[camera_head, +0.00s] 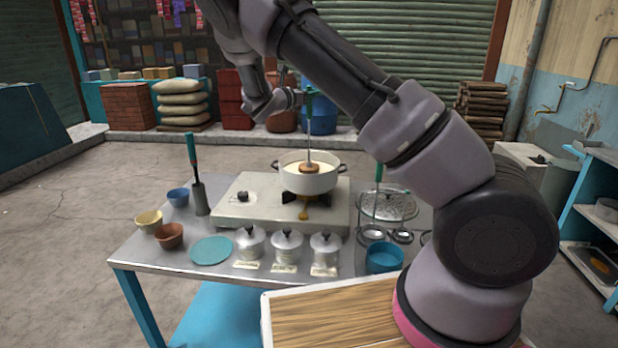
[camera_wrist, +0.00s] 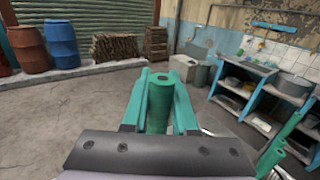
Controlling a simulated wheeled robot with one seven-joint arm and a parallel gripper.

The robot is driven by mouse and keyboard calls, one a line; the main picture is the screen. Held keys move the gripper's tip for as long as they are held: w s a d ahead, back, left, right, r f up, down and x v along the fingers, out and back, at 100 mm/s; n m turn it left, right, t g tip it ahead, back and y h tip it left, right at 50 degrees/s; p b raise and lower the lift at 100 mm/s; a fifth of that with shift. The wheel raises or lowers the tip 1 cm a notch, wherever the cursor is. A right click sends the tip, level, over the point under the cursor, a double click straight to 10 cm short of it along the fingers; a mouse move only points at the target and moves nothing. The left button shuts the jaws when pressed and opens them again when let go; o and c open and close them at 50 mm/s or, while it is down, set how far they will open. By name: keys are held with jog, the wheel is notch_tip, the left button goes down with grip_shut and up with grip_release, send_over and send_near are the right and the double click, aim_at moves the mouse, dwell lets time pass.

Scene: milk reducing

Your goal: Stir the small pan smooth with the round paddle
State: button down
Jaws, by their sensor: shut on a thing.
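The small white pan (camera_head: 308,178) stands on the stove (camera_head: 240,203), over the burner, with pale liquid in it. The round paddle (camera_head: 309,167) has a brown disc at the end of an upright rod, and the disc is in the pan at the liquid's surface. Its green handle (camera_wrist: 159,104) sits between the jaws in the wrist view. My gripper (camera_head: 304,97) is above the pan and shut on this handle. How deep the disc reaches into the liquid cannot be told.
Three lidded pots (camera_head: 287,247) line the table's front edge. A green-handled tool stands in a grey holder (camera_head: 200,198) left of the stove. A rack with a perforated disc (camera_head: 388,204) and a blue bowl (camera_head: 384,257) are at right. Small bowls (camera_head: 169,236) sit at left.

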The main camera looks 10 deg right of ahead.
notch_tip(320, 180, up, 7)
jog(key=shift+f, duration=0.15)
dwell(0.5)
dwell(0.4)
jog(key=shift+r, duration=0.7)
dwell(0.3)
